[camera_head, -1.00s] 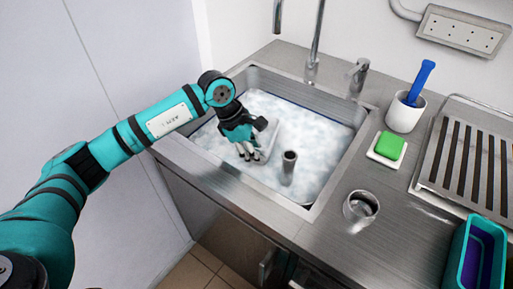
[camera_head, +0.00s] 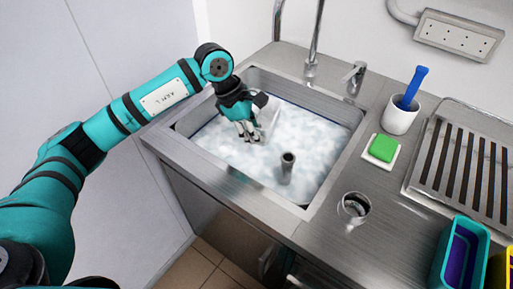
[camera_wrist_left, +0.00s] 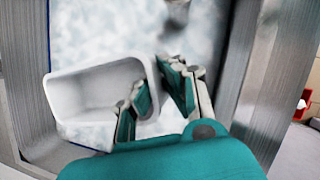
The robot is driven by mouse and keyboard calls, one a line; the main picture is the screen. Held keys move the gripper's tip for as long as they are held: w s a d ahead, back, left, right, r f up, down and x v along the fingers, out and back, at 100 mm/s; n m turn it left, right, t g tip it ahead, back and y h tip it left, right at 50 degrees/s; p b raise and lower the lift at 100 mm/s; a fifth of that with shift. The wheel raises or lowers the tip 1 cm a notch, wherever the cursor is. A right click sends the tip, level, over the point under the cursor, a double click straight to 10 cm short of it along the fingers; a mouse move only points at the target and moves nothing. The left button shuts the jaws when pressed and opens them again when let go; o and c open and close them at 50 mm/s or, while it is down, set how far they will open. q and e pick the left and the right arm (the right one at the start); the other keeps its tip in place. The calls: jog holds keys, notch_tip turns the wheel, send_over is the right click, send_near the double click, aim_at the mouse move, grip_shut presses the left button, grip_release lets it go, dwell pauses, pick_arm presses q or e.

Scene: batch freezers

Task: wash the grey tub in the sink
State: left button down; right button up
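The grey tub (camera_head: 270,115) is in the foamy water of the sink (camera_head: 330,190). It looks pale, and part of it is hidden behind my left gripper in the head view. In the left wrist view the tub (camera_wrist_left: 92,88) shows its open top, with foam around it. My left gripper (camera_head: 247,136) is over the sink. Its fingers (camera_wrist_left: 158,82) straddle the tub's right wall, one inside and one outside, and appear shut on it. My right gripper is not in view.
An upright pipe (camera_head: 287,168) stands in the water. A tap (camera_head: 312,65) rises behind the sink.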

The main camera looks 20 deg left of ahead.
pick_arm(q)
jog(key=shift+r+p, duration=0.9)
jog(key=shift+r, duration=1.15)
jog(key=shift+r+p, duration=0.5)
jog(key=shift+r, duration=1)
